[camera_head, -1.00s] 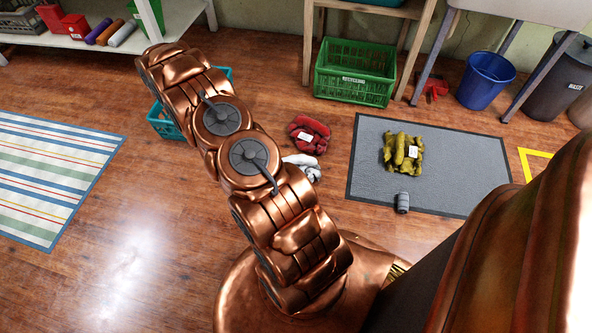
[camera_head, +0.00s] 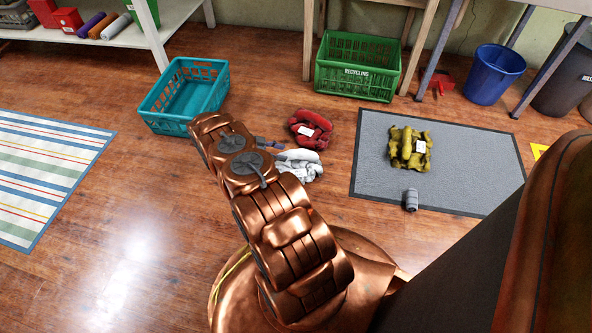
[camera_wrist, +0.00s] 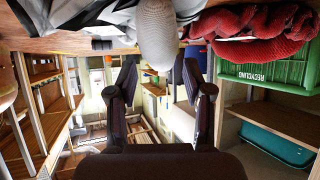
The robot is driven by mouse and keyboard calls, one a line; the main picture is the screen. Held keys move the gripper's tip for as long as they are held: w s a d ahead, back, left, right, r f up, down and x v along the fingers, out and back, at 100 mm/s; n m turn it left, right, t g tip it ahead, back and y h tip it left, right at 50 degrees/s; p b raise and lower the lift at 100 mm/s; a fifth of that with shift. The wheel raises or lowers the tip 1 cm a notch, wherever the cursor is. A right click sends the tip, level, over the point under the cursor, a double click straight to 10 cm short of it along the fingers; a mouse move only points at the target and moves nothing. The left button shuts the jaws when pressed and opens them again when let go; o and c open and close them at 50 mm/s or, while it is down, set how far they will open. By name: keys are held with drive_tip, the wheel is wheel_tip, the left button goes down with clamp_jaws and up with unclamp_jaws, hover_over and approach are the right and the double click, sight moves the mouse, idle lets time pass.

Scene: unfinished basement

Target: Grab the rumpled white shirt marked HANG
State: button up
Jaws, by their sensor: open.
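The rumpled white shirt (camera_head: 300,163) lies on the wood floor just below the red garment in the head view. No HANG marking is readable on it. White and grey cloth (camera_wrist: 95,14) shows at the top of the wrist view. A pale knitted piece (camera_wrist: 157,32) hangs into that picture between the fingertips' directions; I cannot tell whether it belongs to the shirt. My gripper (camera_wrist: 162,68) is open, its two dark fingers apart with nothing seen clasped. In the head view my arm hides most of the gripper, near the shirt's left side.
A red tagged garment (camera_head: 310,130) lies close behind the shirt. A teal crate (camera_head: 165,127) stands left, a green recycling crate (camera_head: 357,84) behind.

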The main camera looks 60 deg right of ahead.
sight(295, 155)
drive_tip(key=shift+b+x, duration=1.75)
drive_tip(key=shift+x, duration=1.65)
drive_tip(key=shift+s+r, duration=0.1)
drive_tip(key=shift+r, duration=0.05)
clamp_jaws()
